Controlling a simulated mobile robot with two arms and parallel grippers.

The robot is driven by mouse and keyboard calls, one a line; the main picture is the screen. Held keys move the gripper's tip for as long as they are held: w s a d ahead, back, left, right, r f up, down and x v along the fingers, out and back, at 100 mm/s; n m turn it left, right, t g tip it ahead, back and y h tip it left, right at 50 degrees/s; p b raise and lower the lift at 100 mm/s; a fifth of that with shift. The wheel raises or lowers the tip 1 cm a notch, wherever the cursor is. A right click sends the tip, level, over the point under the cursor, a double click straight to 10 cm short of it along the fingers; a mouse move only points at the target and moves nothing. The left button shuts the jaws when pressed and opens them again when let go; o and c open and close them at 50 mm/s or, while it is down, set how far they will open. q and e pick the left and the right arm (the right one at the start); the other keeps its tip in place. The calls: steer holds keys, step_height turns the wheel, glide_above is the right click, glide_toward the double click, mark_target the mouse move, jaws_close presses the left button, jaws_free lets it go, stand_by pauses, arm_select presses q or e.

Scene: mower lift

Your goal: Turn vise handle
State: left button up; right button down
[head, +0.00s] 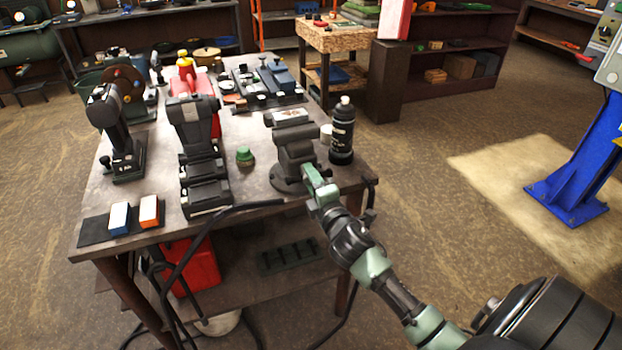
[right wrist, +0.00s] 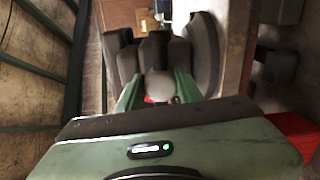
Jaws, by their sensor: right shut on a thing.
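The grey vise (head: 294,150) stands on its round base near the front right corner of the workbench (head: 255,205). My right gripper (head: 314,178) reaches in from the lower right and is at the front of the vise. In the right wrist view its green fingers (right wrist: 159,88) stand on both sides of a pale rounded part, the vise handle (right wrist: 158,84), with the dark vise body behind it. The gripper is shut on the handle. In the head view the handle is hidden by the gripper. My left gripper is not in view.
A black bottle (head: 342,130) stands close to the right of the vise. A green-capped object (head: 245,157) sits to its left. Power tools (head: 195,130) and two small blocks fill the left of the bench. A black cable (head: 235,212) runs over the front edge.

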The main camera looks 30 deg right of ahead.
steer(key=c, duration=0.9)
jaws_free()
steer(key=shift+c, duration=0.2)
steer(key=b+v, duration=0.1)
steer(key=v, duration=0.6)
steer(key=shift+s+b, duration=0.3)
steer(key=shift+s, duration=0.1)
